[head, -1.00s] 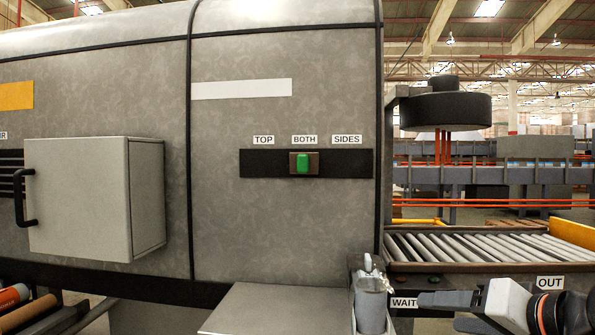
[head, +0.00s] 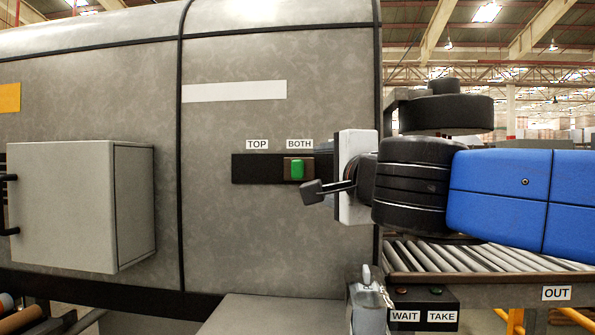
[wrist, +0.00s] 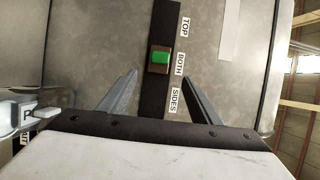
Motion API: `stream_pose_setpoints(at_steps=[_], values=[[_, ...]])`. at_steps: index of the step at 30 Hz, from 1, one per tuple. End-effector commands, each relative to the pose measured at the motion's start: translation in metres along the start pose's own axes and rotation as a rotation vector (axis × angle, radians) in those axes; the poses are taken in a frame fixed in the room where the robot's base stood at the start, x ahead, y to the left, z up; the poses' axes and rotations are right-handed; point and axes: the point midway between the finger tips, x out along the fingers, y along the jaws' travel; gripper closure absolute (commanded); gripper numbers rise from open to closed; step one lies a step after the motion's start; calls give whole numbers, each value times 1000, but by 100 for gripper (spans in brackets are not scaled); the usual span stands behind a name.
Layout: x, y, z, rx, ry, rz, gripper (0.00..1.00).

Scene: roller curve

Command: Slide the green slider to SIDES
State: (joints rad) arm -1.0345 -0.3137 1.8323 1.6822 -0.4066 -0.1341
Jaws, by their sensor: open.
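The green slider (head: 297,169) sits on a brown block in a black horizontal track (head: 258,169) on the grey machine wall, under the BOTH label (head: 299,144). The TOP label (head: 257,144) is to its left. In the head view my arm hides the SIDES label and the track's right end. In the wrist view the green slider (wrist: 160,57) is at BOTH, and the SIDES label (wrist: 174,99) shows between the fingers. My gripper (wrist: 157,92) is open and empty, its fingers on either side of the track's SIDES end. The slider lies ahead of the fingertips, apart from them.
A grey box door (head: 65,205) with a black handle juts from the wall at left. A roller conveyor (head: 480,256) and a WAIT/TAKE button box (head: 422,306) are at lower right. A grey ledge (head: 270,314) is below. The wall around the track is flat.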

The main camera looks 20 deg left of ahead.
Motion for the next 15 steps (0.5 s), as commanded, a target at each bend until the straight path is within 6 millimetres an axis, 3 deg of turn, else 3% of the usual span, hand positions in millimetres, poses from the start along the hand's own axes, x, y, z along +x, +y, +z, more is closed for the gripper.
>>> stream_pose_setpoints(at_steps=[5, 15], values=[[9, 0, 3, 13, 4, 6, 42], [61, 1, 2, 10, 3, 6, 42]])
